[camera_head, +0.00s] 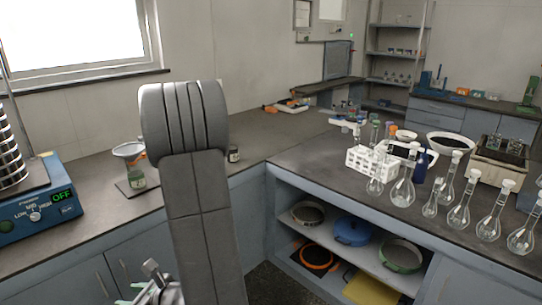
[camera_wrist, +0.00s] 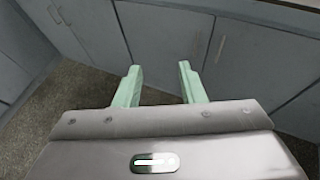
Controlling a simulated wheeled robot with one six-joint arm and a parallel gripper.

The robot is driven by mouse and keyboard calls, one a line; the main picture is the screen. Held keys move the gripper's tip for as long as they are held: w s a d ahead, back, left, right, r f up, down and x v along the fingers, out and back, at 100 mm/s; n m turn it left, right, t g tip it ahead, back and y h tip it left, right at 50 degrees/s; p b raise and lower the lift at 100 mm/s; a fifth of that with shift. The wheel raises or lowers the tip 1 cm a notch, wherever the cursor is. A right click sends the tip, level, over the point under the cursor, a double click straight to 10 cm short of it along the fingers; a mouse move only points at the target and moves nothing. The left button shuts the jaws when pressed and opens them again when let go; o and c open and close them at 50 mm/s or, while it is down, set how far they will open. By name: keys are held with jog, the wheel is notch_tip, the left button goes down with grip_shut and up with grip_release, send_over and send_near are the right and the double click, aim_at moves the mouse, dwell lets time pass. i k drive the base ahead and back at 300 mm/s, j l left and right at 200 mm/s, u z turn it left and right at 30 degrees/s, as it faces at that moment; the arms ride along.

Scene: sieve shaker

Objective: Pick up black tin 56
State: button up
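A small dark tin with a pale label (camera_head: 233,154) stands on the back counter, just right of my raised arm in the head view. I cannot read a number on it, so I cannot confirm it is tin 56. My gripper (camera_wrist: 159,68) has two pale green fingers, spread apart with nothing between them. In the wrist view it faces grey-blue cabinet doors and the floor, and no tin shows there. In the head view my gripper is low at the bottom left, below the counter top and well away from the tin.
A sieve shaker (camera_head: 38,205) with its display reading OFF stands at the left. A jar with a funnel (camera_head: 134,165) is left of my arm. The right counter holds a white rack (camera_head: 372,163) and several glass flasks (camera_head: 403,190). Shelves below hold sieves, including a blue one (camera_head: 352,231).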

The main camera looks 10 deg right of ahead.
aim_at(233, 156)
jog(key=i+j+z, duration=0.1)
jog(key=i+z, duration=0.3)
jog(key=i+j+z, duration=0.15)
jog(key=z, duration=0.2)
jog(key=i+j+z, duration=0.6)
jog(key=z, duration=0.2)
jog(key=i+j, duration=0.2)
jog(key=j, duration=0.15)
jog(key=i+j, duration=0.15)
jog(key=j, duration=0.2)
jog(key=i+j, duration=0.2)
jog(key=j, duration=0.15)
jog(key=l+z, duration=0.05)
